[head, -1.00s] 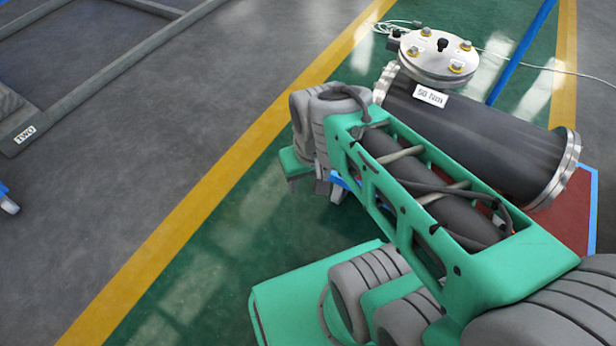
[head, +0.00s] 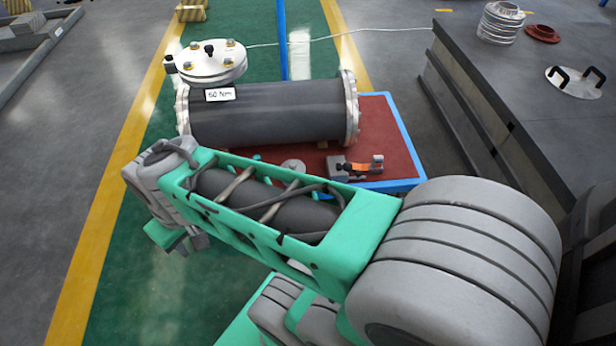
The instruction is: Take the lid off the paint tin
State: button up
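No paint tin or tin lid is recognisable in the head view. A dark grey flanged shell (head: 265,112) lies on its side, with a pale metal flange at each end. A round silver cover (head: 212,66) with several bolts and a black knob sits on top of its left end. A white label (head: 220,94) reading "50 Nm" is below the cover. My gripper (head: 182,241) is at the far left end of my green and grey arm, in front of the shell and apart from it. Its fingers are mostly hidden, so I cannot tell their opening.
The shell rests on a red, blue-edged platform (head: 402,160), with a small orange-and-grey tool (head: 352,168) near its front edge. A dark bench (head: 505,75) at right holds a silver disc with two black handles (head: 574,83), stacked silver rings (head: 501,24) and a red flange (head: 542,33).

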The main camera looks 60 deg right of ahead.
aim_at(298, 166)
jog(key=z, duration=1.3)
jog(key=i, duration=0.4)
jog(key=u, duration=0.15)
jog(key=k, duration=0.6)
jog(key=u, duration=0.95)
jog(key=i, duration=0.95)
jog(key=z, duration=0.4)
